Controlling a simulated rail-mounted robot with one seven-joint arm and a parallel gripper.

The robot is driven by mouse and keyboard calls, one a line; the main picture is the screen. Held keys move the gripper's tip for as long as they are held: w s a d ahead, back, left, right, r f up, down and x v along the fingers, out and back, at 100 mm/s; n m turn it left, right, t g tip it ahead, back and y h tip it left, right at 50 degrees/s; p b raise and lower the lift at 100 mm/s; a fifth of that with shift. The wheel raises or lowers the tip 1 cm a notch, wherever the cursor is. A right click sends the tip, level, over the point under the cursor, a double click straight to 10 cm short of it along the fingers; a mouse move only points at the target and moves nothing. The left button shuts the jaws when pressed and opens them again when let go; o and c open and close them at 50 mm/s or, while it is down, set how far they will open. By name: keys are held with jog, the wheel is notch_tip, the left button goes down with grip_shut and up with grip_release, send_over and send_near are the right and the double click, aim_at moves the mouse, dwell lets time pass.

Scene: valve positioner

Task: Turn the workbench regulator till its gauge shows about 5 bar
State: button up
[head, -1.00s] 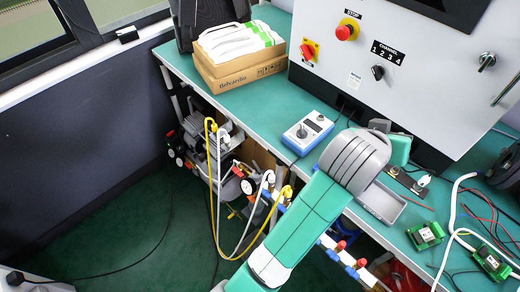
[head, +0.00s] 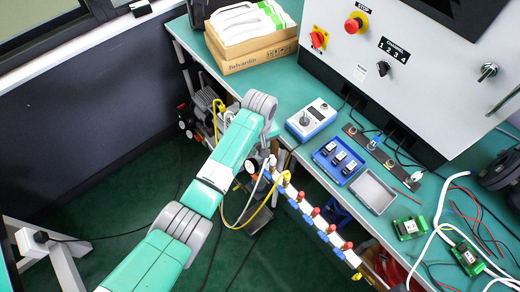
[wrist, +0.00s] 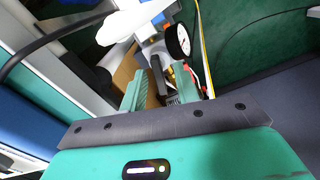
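The round white gauge (wrist: 178,40) with a black rim shows in the wrist view, just beyond my fingertips; its needle is too small to read. Next to it is the grey body of what looks like the regulator (wrist: 153,46), partly hidden by a pale shape. My gripper (wrist: 163,88) points at this hardware with its two green ribbed fingers apart. Brass and red fittings show between and beside the fingers, but I cannot tell whether the fingers touch them. In the head view my arm hides the gripper, and part of the gauge (head: 251,165) shows below the bench edge.
Yellow and white hoses (head: 270,200) loop beside the gauge. A manifold with red-capped valves (head: 310,221) runs along the bench front. The green bench (head: 255,82) carries a blue-and-white box (head: 310,120), a grey tray (head: 373,192) and green boards. The floor at left is mostly clear.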

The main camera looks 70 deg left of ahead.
jog(key=shift+f, duration=0.6)
grip_shut()
jog(key=shift+r+p, duration=0.3)
jog(key=shift+p, duration=0.25)
jog(key=shift+m+p, duration=0.3)
jog(key=shift+m, duration=0.2)
jog(key=shift+f, duration=0.25)
grip_release()
